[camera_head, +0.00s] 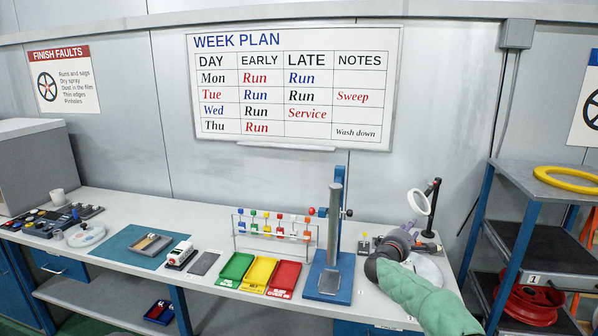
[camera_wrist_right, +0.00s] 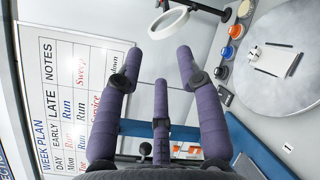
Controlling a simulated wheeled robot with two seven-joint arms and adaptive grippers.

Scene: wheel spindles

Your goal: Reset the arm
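My right arm comes in from the lower right of the head view in a green sleeve (camera_head: 430,297). Its dark gripper with purple fingers (camera_head: 412,230) is above the right end of the bench, just left of the ring magnifier. In the right wrist view the purple fingers (camera_wrist_right: 158,62) are spread apart with nothing between them. The ring magnifier (camera_wrist_right: 168,22) shows beyond their tips, apart from them. My left arm and gripper do not show in the head view. The gripper hides part of a pale round plate (camera_head: 428,268) on the bench.
The blue stand (camera_head: 335,240) with its upright post is left of the gripper. Green (camera_head: 236,268), yellow (camera_head: 259,272) and red (camera_head: 285,277) trays lie before a rack of coloured pieces (camera_head: 275,226). A blue-framed shelf (camera_head: 516,245) stands close on the right.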

